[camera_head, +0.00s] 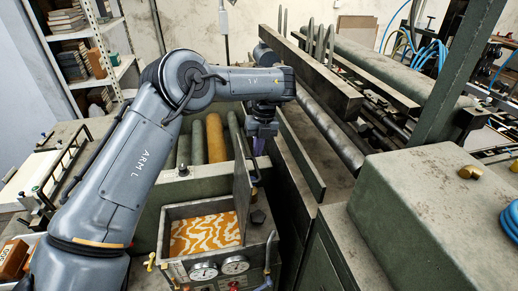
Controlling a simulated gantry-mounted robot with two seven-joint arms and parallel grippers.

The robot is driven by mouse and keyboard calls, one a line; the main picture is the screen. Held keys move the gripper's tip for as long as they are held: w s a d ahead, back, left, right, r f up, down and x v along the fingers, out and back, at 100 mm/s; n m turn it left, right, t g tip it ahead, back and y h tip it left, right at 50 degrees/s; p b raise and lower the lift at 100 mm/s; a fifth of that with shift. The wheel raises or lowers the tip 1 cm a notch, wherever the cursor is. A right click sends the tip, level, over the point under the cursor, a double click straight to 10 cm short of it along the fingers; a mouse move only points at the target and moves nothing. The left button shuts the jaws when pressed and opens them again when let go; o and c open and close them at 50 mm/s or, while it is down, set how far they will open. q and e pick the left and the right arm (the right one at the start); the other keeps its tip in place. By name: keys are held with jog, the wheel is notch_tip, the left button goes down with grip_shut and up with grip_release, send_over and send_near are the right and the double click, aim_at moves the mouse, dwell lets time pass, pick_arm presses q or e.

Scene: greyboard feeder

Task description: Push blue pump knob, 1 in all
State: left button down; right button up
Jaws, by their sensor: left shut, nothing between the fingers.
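My left gripper (258,149) points down over the back of the feeder, behind the upright lid of the open box. It is shut and empty; its fingertips are small and partly hidden. A small blue part (265,283), possibly the blue pump knob, shows at the bottom edge, right of the gauges on the box front. The gripper is well above and behind this part and apart from it. I cannot tell whether the part is pressed. My right gripper is not in view.
An open metal box (180,211) with orange-and-white patterned contents stands front centre, with two round gauges (235,265) and a red knob (234,285). Rollers (216,138) lie behind it. A large green housing (430,215) fills the right.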

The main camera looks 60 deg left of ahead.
pick_arm(q)
jog(key=f, duration=0.3)
jog(key=s+f, duration=0.1)
jog(key=f, duration=0.2)
jog(key=f+b, duration=0.1)
jog(key=f, duration=0.2)
jog(key=shift+s+d+f, duration=0.1)
jog(key=shift+s+f, duration=0.1)
jog(key=shift+s, duration=0.2)
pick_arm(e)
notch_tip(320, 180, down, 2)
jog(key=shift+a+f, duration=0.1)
